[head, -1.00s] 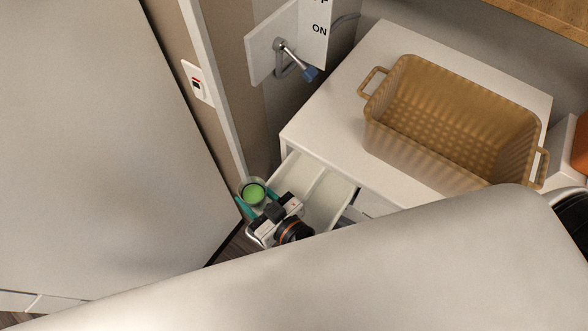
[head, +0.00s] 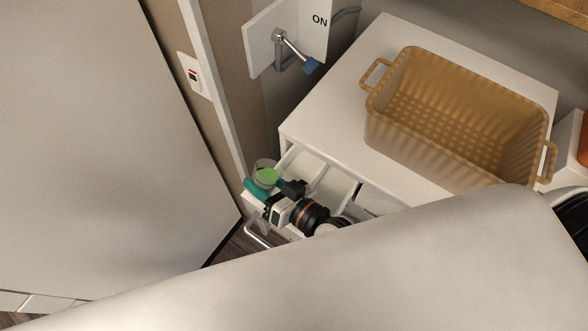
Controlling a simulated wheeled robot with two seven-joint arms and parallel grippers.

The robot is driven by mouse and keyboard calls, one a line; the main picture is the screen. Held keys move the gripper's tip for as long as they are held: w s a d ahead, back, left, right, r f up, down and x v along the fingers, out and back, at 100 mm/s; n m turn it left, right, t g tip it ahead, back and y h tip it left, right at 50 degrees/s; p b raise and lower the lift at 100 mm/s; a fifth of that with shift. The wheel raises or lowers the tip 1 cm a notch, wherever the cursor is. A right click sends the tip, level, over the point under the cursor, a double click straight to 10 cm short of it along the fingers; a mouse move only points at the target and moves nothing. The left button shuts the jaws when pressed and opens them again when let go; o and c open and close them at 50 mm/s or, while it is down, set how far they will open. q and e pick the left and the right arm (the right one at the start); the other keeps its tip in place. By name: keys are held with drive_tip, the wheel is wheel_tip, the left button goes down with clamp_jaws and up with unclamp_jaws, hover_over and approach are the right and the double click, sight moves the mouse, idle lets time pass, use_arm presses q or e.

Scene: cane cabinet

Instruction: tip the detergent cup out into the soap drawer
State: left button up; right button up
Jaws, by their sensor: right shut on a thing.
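The detergent cup (head: 264,177) is a small clear cup with green contents, at the left back corner of the soap drawer. My right gripper (head: 266,187) has teal fingertips and is shut on the cup, one finger on each side. The cup looks somewhat tilted, with green still showing inside it. The soap drawer (head: 337,188) is white, divided into compartments and pulled out from the white machine; my right gripper and wrist cover part of it. Whether anything lies in its compartments is hard to tell. My left gripper is not in view.
A tan woven basket (head: 455,120) stands on the white machine top (head: 335,100). A wall switch (head: 195,75) is at the left. My large pale arm link hides the foreground.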

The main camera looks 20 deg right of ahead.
drive_tip(key=shift+d+f, duration=0.1)
drive_tip(key=shift+f, duration=0.1)
drive_tip(key=shift+w+r, duration=0.1)
drive_tip(key=shift+w+d+m+b, duration=0.2)
drive_tip(key=shift+w+m+b, duration=0.1)
drive_tip(key=shift+b, duration=0.15)
drive_tip(key=shift+s+f+b, duration=0.2)
drive_tip(key=shift+s+b, duration=0.05)
drive_tip(key=shift+b, duration=0.05)
drive_tip(key=shift+w+d+f+m+y+b, duration=0.15)
drive_tip(key=shift+w+d+m+y+b, duration=0.15)
drive_tip(key=shift+w+m+b, duration=0.1)
drive_tip(key=shift+s+b, duration=0.3)
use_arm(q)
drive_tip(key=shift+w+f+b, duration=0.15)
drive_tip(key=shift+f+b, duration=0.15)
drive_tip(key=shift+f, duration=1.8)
use_arm(e)
drive_tip(key=shift+w+f+m, duration=0.2)
drive_tip(key=shift+w+m, duration=0.1)
drive_tip(key=shift+m, duration=0.1)
